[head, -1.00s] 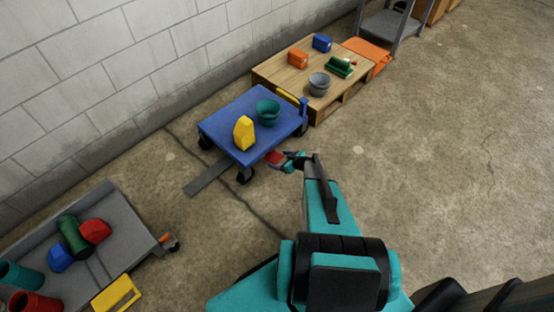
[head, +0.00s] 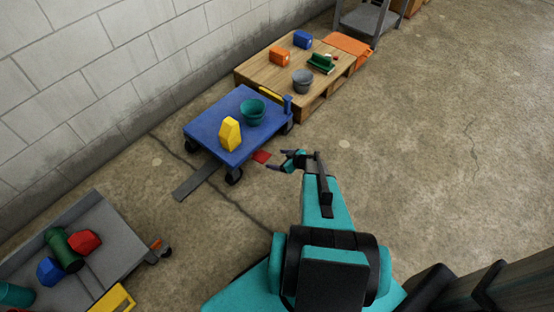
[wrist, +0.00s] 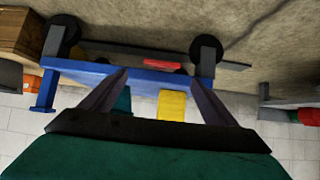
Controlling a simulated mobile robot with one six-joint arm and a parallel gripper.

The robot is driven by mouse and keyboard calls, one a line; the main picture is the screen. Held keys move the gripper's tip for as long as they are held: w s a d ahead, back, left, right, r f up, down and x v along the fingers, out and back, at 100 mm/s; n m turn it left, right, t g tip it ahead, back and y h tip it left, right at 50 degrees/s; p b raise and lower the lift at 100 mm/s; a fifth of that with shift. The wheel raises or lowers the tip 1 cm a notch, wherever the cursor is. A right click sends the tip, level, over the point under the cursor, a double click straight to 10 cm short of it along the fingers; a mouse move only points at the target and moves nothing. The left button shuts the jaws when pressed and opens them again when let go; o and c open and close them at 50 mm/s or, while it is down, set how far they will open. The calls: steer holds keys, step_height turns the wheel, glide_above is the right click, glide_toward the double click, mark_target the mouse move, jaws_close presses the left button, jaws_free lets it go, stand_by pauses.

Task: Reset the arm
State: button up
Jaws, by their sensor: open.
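My gripper (head: 280,162) is open and empty. In the head view it hangs over the floor just right of the blue cart (head: 208,135). In the wrist view its two dark fingers (wrist: 158,93) are spread apart, with the blue cart (wrist: 140,74) beyond them, upside down. A yellow faceted block (head: 230,134) and a teal bowl (head: 253,112) are on the cart. The yellow block (wrist: 172,106) also shows between the fingers in the wrist view. A red flat piece (head: 261,156) is by the cart's right edge; whether it touches the cart is unclear.
A wooden pallet (head: 257,77) behind the cart holds an orange block, a blue block, a green piece and a grey bowl. A grey cart (head: 118,243) with several coloured items is at lower left. Open concrete floor (head: 420,150) lies to the right.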

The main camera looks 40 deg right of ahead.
stand_by(0.4)
steer(key=w+a+r+p, duration=0.2)
steer(key=a+r, duration=0.2)
steer(key=a, duration=0.5)
steer(key=w+a+r+p, duration=0.1)
steer(key=w+a+r, duration=0.2)
steer(key=a, duration=0.6)
steer(key=w+a+r+p, duration=0.2)
steer(key=a+r, duration=0.2)
steer(key=a, duration=0.4)
steer(key=s+a+r+m+g+h, duration=0.1)
steer(key=s+g, duration=0.4)
steer(key=s, duration=0.8)
steer(key=s+a+r+m+g+p, duration=0.1)
steer(key=s+a+g, duration=0.3)
steer(key=s, duration=0.9)
steer(key=s+a+r+g+h+p, duration=0.1)
steer(key=s+g, duration=0.5)
steer(key=s, duration=0.8)
steer(key=shift+a+r+m+g+h, duration=0.35)
steer(key=shift+a+r, duration=0.3)
steer(key=shift+a, duration=0.4)
